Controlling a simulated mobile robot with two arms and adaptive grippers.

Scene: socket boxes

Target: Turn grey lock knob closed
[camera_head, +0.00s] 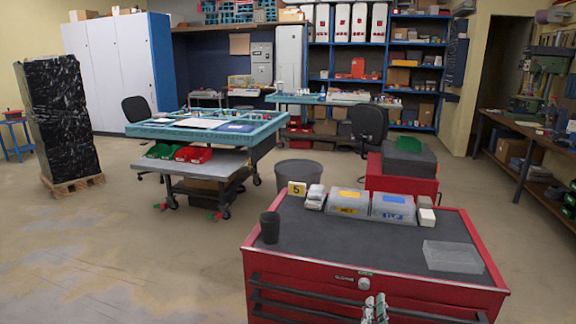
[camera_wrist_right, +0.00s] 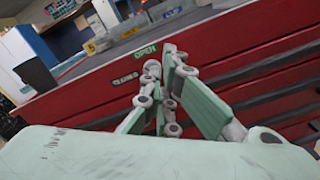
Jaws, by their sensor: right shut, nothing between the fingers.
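The grey lock knob (camera_head: 364,284) is a small round knob on the upper front of the red tool cabinet (camera_head: 310,273). A green OPEN label sits above it and a CLOSED label to its left. In the right wrist view the knob (camera_wrist_right: 152,68) shows just left of the fingertips. I cannot tell which way it is turned. My right gripper (camera_head: 376,299) is shut and empty in front of the cabinet, just below and right of the knob. Its fingertips (camera_wrist_right: 176,52) come together in the wrist view; contact with the knob is unclear. My left gripper is out of view.
Long dark drawer handles (camera_head: 300,300) run across the cabinet front below the knob. Open floor lies to the left.

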